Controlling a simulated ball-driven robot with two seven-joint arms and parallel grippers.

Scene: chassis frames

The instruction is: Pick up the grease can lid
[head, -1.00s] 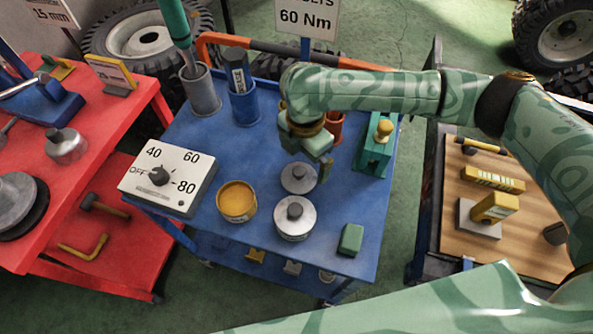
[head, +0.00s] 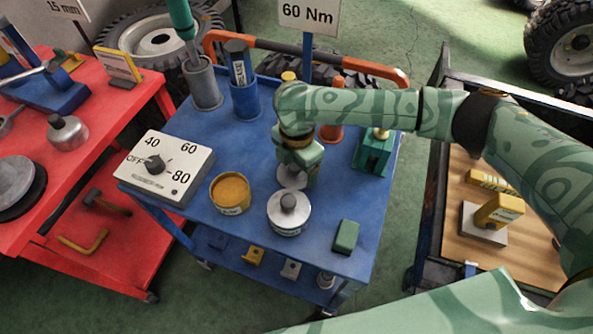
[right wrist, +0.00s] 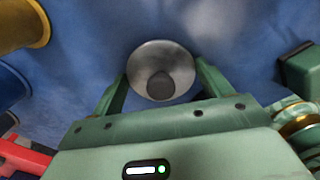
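The grease can lid is a grey metal disc (head: 291,179) with a knob, lying on the blue cart top behind the cans. My right gripper (head: 296,172) is low over it and hides part of it in the head view. In the right wrist view the lid (right wrist: 160,58) lies between the two fingers (right wrist: 161,75), one on each side. The fingers are apart; contact with the rim is not clear. An open can of yellow-brown grease (head: 230,193) stands to the left. My left gripper is not in view.
A closed silver can (head: 288,213) stands in front of the lid. A dial box (head: 165,167), a blue holder (head: 244,100), a green block (head: 345,236) and a green stand (head: 372,152) are also on the cart. Bare blue surface lies between them.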

